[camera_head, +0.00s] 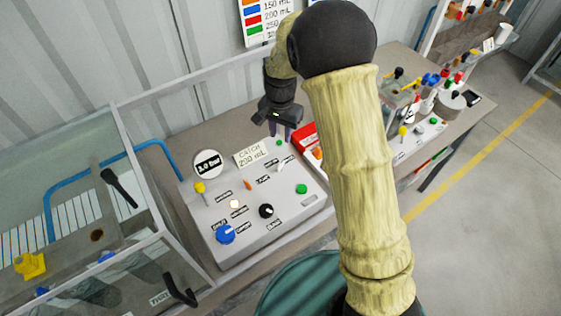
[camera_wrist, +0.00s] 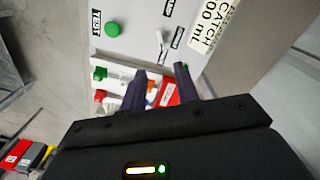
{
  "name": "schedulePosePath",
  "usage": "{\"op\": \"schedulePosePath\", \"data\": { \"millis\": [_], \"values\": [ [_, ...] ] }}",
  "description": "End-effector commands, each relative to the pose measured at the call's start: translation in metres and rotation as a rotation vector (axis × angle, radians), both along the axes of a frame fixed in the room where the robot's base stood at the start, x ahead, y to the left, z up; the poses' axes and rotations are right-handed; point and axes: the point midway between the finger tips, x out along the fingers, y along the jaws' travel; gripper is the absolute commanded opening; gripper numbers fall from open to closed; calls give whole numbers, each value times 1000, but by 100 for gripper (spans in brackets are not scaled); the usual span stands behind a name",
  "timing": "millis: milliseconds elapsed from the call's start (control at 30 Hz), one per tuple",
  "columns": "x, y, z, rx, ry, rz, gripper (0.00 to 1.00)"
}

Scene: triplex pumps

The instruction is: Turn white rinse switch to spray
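The white switch (camera_wrist: 160,42) is a small toggle lever on the grey control panel (camera_wrist: 125,45), between two black labels too blurred to read surely. In the head view the white switch (camera_head: 281,167) is a small pale lever on the panel's right half. My gripper (camera_head: 287,130) is above the panel's back edge, pointing down. In the wrist view my gripper (camera_wrist: 161,73) has its two dark fingers apart with nothing held between them. The switch lies beyond the fingertips, and the fingers appear clear of it.
The panel also carries a blue knob (camera_head: 226,234), a black knob (camera_head: 266,211), a green button (camera_head: 301,189), a yellow lever (camera_head: 199,187) and a gauge (camera_head: 208,164). A catch sign (camera_head: 252,153) stands behind. A red box (camera_head: 303,137) is close to my gripper.

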Motion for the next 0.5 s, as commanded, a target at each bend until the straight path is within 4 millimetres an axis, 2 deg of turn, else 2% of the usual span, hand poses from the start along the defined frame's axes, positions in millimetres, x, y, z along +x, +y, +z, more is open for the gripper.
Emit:
{"op": "schedulePosePath", "data": {
  "millis": [500],
  "values": [
    [-1, 0, -85, 0, 4, -1, 31]
  ]
}}
